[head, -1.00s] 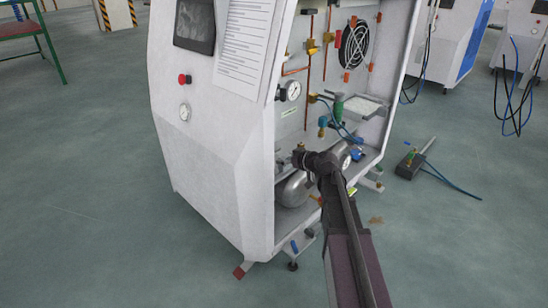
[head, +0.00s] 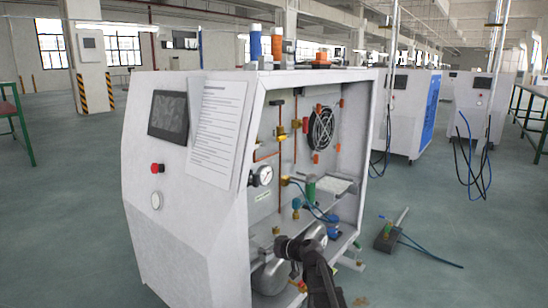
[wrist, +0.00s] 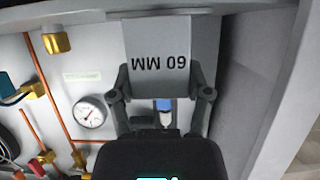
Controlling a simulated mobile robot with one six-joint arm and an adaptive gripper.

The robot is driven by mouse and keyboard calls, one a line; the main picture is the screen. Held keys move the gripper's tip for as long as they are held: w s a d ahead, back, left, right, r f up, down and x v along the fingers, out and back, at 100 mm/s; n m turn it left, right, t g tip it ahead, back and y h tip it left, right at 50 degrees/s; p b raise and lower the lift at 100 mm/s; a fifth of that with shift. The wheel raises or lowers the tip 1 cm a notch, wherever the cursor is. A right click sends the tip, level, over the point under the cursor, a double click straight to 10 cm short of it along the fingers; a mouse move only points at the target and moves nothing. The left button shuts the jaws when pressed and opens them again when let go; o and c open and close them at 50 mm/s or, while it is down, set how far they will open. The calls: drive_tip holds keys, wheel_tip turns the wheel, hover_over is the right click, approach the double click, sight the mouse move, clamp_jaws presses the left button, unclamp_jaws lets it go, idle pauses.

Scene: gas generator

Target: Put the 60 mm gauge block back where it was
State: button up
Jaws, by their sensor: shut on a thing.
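The 60 mm gauge block (wrist: 158,48) is a pale grey block marked "60 MM"; its lettering is upside down in the wrist view. My gripper (wrist: 164,92) is shut on it, with a dark finger at each side of its lower part. In the head view only my dark arm shows, low in front of the open cabinet (head: 185,215); I cannot make out the block there.
The cabinet holds a pressure gauge (head: 262,176), copper pipes, a fan (head: 321,129) and a silver tank (head: 270,277). Bottles and small items, including a blue-topped one (head: 255,42), stand on its top. A tool (head: 388,236) with a blue hose lies on the floor at right.

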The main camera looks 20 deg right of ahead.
sight(268, 245)
wheel_tip(268, 245, up, 9)
drive_tip(key=p, duration=0.8)
drive_tip(key=shift+r+p, duration=0.15)
drive_tip(key=shift+p, duration=0.25)
